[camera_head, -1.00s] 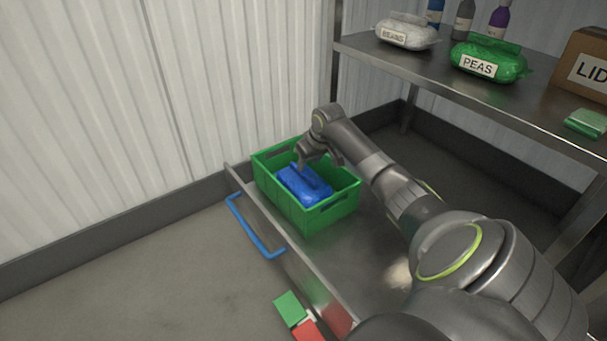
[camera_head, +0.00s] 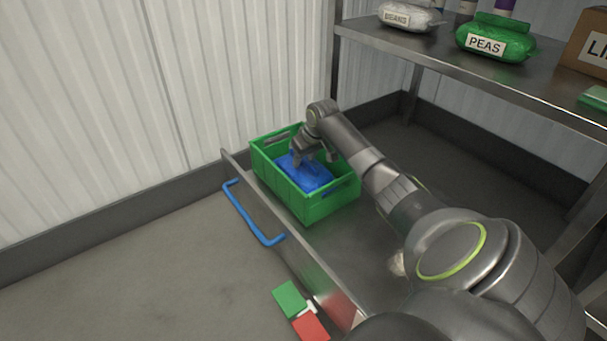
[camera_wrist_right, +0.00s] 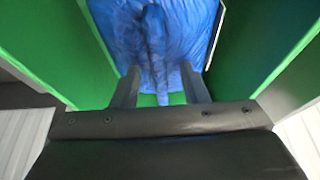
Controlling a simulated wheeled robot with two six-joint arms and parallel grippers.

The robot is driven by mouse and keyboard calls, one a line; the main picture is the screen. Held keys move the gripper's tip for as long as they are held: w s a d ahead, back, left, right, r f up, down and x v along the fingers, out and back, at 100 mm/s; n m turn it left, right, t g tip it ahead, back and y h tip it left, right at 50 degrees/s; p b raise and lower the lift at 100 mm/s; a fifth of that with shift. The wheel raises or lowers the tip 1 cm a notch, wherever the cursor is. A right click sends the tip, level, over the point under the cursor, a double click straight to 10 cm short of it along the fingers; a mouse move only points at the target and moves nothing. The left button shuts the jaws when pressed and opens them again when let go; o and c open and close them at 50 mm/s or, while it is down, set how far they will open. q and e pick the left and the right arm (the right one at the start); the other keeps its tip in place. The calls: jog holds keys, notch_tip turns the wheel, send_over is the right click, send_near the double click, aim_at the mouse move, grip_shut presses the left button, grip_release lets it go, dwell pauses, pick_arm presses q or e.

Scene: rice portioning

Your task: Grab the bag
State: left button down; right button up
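The blue bag (camera_head: 313,177) lies in a green crate (camera_head: 312,207). My right gripper (camera_head: 314,160) points down into the crate, over the bag's far part. In the right wrist view the gripper (camera_wrist_right: 160,87) is open, its two dark fingers apart. The bag (camera_wrist_right: 150,35) fills the view between and beyond the fingers, with a raised fold running between them. I cannot tell whether the fingers touch it. Part of the bag is hidden by the gripper in the head view. My left gripper is not in view.
The crate stands on a metal surface with a blue handle (camera_head: 250,222) at its left edge. A shelf (camera_head: 450,57) at upper right holds a white bag (camera_head: 411,16), a green PEAS bag (camera_head: 494,40) and a cardboard box (camera_head: 588,45). Corrugated wall stands behind.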

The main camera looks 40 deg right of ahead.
jog(key=shift+f+p, duration=0.1)
jog(key=shift+p, duration=0.3)
dwell(0.4)
grip_shut()
jog(key=shift+f, duration=0.1)
dwell(1.1)
